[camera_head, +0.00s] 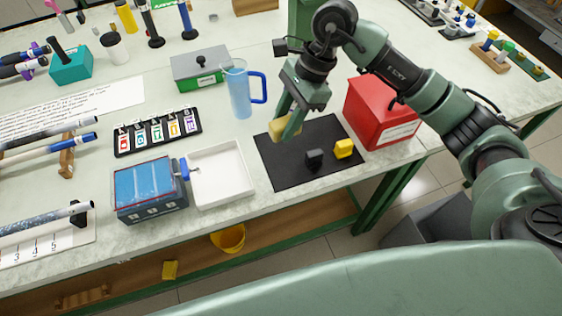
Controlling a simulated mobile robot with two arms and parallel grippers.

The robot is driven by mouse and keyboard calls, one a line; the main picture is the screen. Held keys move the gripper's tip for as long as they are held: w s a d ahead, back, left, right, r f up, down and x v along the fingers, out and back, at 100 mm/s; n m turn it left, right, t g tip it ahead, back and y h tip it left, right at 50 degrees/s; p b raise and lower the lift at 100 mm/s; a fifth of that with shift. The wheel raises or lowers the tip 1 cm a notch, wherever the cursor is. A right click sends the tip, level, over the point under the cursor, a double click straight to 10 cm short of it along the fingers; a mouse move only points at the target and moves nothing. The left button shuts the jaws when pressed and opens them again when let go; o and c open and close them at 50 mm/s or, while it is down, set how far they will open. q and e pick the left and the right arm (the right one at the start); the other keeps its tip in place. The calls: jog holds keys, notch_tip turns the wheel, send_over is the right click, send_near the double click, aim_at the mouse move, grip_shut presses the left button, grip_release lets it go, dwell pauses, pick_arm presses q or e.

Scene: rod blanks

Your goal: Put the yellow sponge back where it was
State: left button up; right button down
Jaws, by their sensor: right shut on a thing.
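My right gripper (289,118) is shut on the pale yellow sponge (279,130), over the upper left part of a black mat (278,168). The sponge seems to be held above the mat, but the gap is hard to judge. The gripper's fingers cover part of it. A black block (314,158) and a bright yellow block (343,148) rest on the right part of the mat. My left gripper is out of view.
A red box (380,112) stands right of the mat. A white tray (222,172) and a blue-topped box (147,187) are on its left. A blue jug (239,90) stands behind. The mat's left part is bare. A yellow bucket (229,239) is below the table edge.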

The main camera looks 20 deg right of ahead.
jog(key=w+a+r+m+t, duration=0.1)
jog(key=w+r+m+t, duration=0.15)
jog(key=r+m, duration=0.2)
jog(key=m+p, duration=0.1)
jog(key=p, duration=0.1)
send_over(272, 161)
jog(key=d, duration=0.2)
jog(key=shift+g, duration=0.25)
jog(key=f, duration=1.5)
jog(key=shift+s+a, duration=0.25)
jog(key=shift+s, duration=0.05)
notch_tip(272, 161, down, 5)
jog(key=shift+f+p, duration=0.1)
jog(key=shift+p, duration=0.35)
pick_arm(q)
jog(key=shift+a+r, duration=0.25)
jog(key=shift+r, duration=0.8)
pick_arm(e)
jog(key=shift+f+b, duration=0.2)
jog(key=shift+b, duration=0.1)
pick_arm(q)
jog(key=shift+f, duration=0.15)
pick_arm(e)
jog(key=c, duration=1)
grip_release()
jog(key=shift+r, duration=0.1)
jog(key=shift+r, duration=0.1)
